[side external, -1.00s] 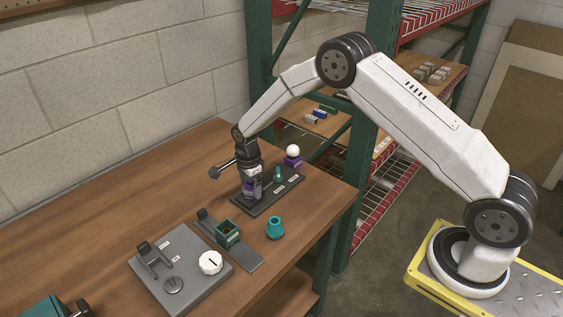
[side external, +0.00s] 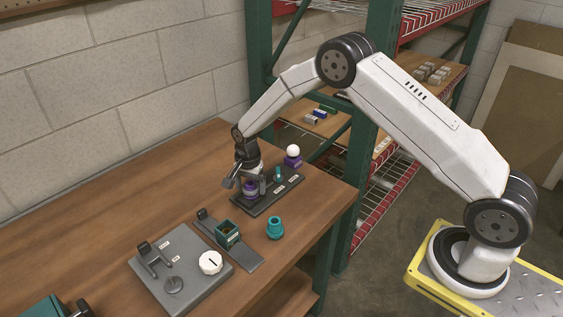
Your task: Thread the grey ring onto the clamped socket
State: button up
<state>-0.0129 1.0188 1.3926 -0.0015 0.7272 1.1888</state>
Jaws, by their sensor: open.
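My gripper (side external: 247,181) is low over the dark fixture plate (side external: 269,203) at the back of the table, with its fingers apart. The fingers partly cover the part, and contact cannot be made out. Which part is the clamped socket is unclear at this size.
A teal part (side external: 275,228) stands alone on the table. A dark strip (side external: 243,258) carries a green box (side external: 228,233). A grey plate (side external: 190,282) holds a white knob (side external: 210,262). A white ball on a purple base (side external: 293,156) stands behind the fixture.

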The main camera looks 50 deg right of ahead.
grip_shut()
jog(key=shift+m, duration=3.5)
jog(key=m, duration=0.3)
jog(key=shift+m, duration=1.9)
jog(key=shift+m, duration=0.3)
